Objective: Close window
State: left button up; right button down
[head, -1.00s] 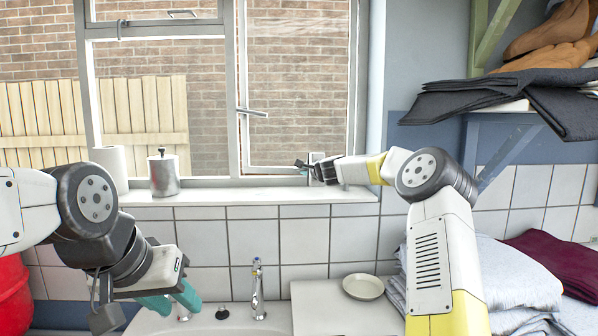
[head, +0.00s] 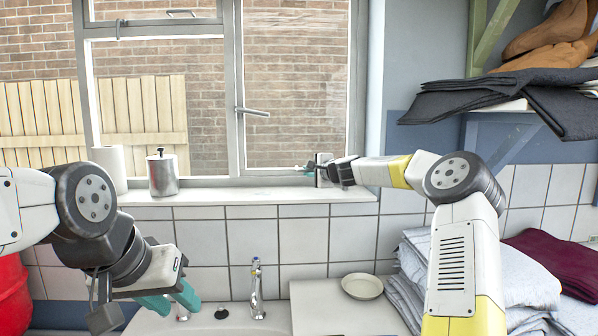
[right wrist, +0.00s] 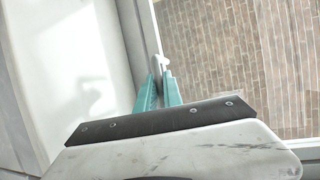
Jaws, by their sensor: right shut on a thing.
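The window (head: 296,80) has a pale frame, and its right-hand pane carries a grey lever handle (head: 252,112) on the left upright. My right gripper (head: 308,168) is just above the sill, at the bottom of this pane. In the right wrist view its teal fingers (right wrist: 159,80) are shut on a small white fitting (right wrist: 158,62) beside the window frame. Whether the pane sits flush in its frame is hard to tell. My left gripper (head: 168,300) hangs low at the left over the sink, its teal fingers apart and empty.
On the sill (head: 235,195) stand a white paper roll (head: 109,168) and a metal canister (head: 162,173). Folded laundry (head: 515,275) lies at right, under a shelf (head: 500,108) with dark cloth.

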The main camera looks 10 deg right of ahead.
jog(key=shift+s+f, duration=0.15)
jog(key=shift+f, duration=0.05)
jog(key=c, duration=1.5)
grip_release()
jog(key=shift+s+d+r, duration=0.1)
jog(key=shift+d+r, duration=0.05)
jog(key=shift+v, duration=3.9)
